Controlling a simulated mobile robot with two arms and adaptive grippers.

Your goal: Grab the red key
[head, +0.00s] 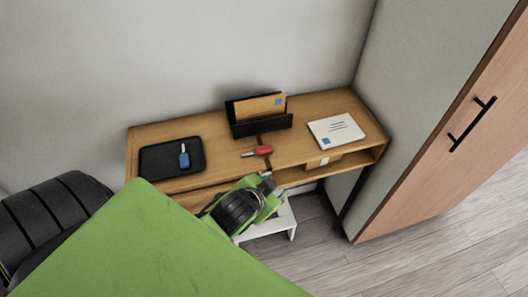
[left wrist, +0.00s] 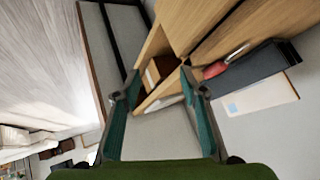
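The red key (head: 263,150) lies on the wooden desk (head: 310,155), near its front edge and in front of the black letter holder. It also shows in the left wrist view (left wrist: 216,69), just right of the right-hand finger. My left gripper (head: 271,184) is at the front edge of the desk, nearer the camera than the key and apart from it. In the left wrist view its two fingers (left wrist: 155,88) are spread with nothing between them. My right gripper is not in view.
A black tray (head: 158,160) holding a blue key (head: 184,157) is on the left of the desk. A black letter holder (head: 262,127) with a brown envelope (head: 258,107) stands behind the red key. White envelopes (head: 337,130) lie at right. A white stool (head: 285,222) is below.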

